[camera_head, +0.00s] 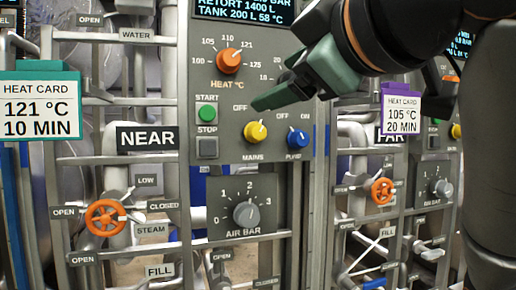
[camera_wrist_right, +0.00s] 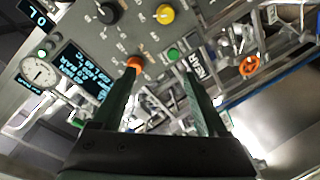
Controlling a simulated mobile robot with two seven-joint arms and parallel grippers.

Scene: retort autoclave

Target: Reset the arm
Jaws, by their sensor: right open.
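My right gripper (camera_head: 275,92), with dark green fingers, comes in from the upper right in the head view. It is in front of the near control panel (camera_head: 226,123), between the orange heat knob (camera_head: 229,61) and the yellow mains knob (camera_head: 255,132). In the right wrist view its two fingers (camera_wrist_right: 162,72) stand apart with nothing held between them. The panel shows beyond them, with the yellow knob (camera_wrist_right: 165,14), the green start button (camera_wrist_right: 173,54) and the orange heat knob (camera_wrist_right: 134,63). I cannot tell whether a finger touches the panel. My left gripper is not in view.
A green-topped heat card (camera_head: 40,108) hangs at left, a purple-topped one (camera_head: 401,112) at right. Orange valve wheels (camera_head: 105,218) (camera_head: 382,191) and pipe rails stand below. The blue pump knob (camera_head: 297,139) and air knob (camera_head: 246,214) are close by. A gauge (camera_wrist_right: 38,72) shows in the wrist view.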

